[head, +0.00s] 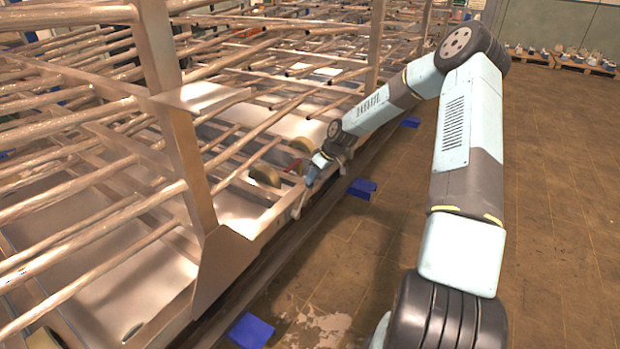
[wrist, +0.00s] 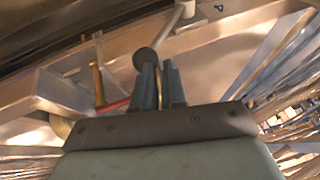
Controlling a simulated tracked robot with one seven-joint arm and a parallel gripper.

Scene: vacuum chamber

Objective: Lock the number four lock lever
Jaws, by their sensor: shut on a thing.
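A lock lever with a dark round knob (wrist: 147,60) and a pale bent rod shows in the wrist view. My gripper (wrist: 161,75) is shut on this lever, with its fingers at the knob end. The rod runs up from the knob to the metal frame. No number is readable on it. In the head view my gripper (head: 312,174) is low at the side edge of the frame, and the pale lever (head: 298,204) hangs just below it. The exact contact is too small to tell there.
A red bar (wrist: 116,105) and a brass-coloured rod (wrist: 97,84) are close left of my fingers. A tan wheel (head: 265,174) sits inside the pipe rack's frame (head: 240,240). Blue blocks (head: 362,188) lie along its edge. The brown floor (head: 565,190) at right is clear.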

